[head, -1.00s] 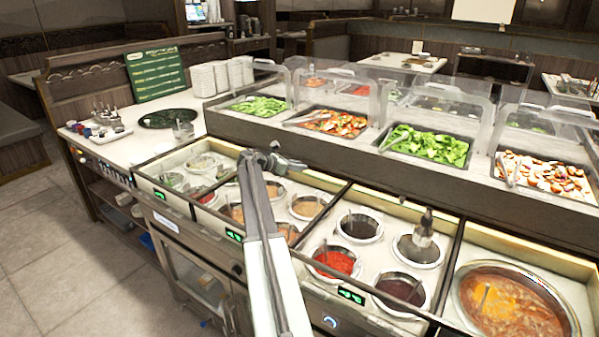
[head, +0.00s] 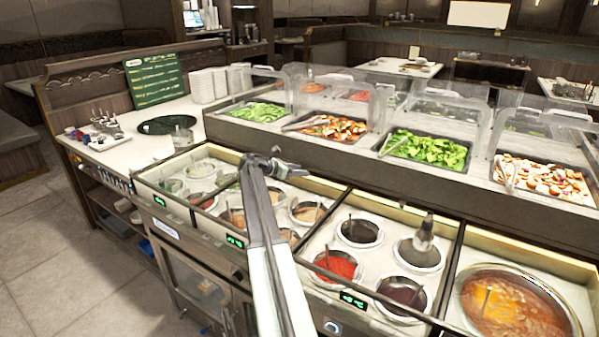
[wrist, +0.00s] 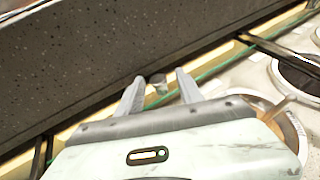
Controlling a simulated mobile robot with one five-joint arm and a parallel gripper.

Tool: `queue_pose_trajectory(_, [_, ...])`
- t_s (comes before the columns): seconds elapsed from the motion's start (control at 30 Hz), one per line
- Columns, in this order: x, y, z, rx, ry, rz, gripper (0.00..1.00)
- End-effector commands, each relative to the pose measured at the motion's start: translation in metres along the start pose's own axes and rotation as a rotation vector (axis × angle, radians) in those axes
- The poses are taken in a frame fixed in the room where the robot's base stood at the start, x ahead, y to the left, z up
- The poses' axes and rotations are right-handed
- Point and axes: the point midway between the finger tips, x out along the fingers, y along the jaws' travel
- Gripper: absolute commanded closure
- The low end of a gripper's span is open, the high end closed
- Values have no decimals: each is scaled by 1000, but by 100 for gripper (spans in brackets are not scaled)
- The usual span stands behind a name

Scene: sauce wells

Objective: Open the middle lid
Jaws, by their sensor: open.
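The sauce counter has open-looking sections side by side. The middle lid itself is hard to make out; a thin green edge (wrist: 210,73), like the edge of a clear pane, crosses the wrist view. A small grey knob-like piece (wrist: 157,83) shows near that edge, between my fingertips. My gripper (wrist: 160,77) is open, with its fingers on either side of that piece; I cannot tell whether they touch it. In the head view my gripper (head: 290,166) is over the rear of the middle section, and my arm hides part of the wells.
A dark speckled ledge (wrist: 90,60) rises just ahead of the fingers. Sauce pots, including a red one (head: 337,266), sit to the right. A soup pot (head: 515,305) is at far right. Clear guards (head: 460,120) stand above the food trays behind.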

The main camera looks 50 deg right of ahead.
Motion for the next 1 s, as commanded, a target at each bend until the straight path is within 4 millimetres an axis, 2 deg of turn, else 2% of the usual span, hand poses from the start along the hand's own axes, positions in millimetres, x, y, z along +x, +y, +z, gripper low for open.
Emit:
queue_pose_trajectory(0.43, [-73,-1,2,-1,0,-1,56])
queue_pose_trajectory(0.9, [-76,0,0,0,0,-1,56])
queue_pose_trajectory(1.0, [-79,0,7,0,0,-1,56])
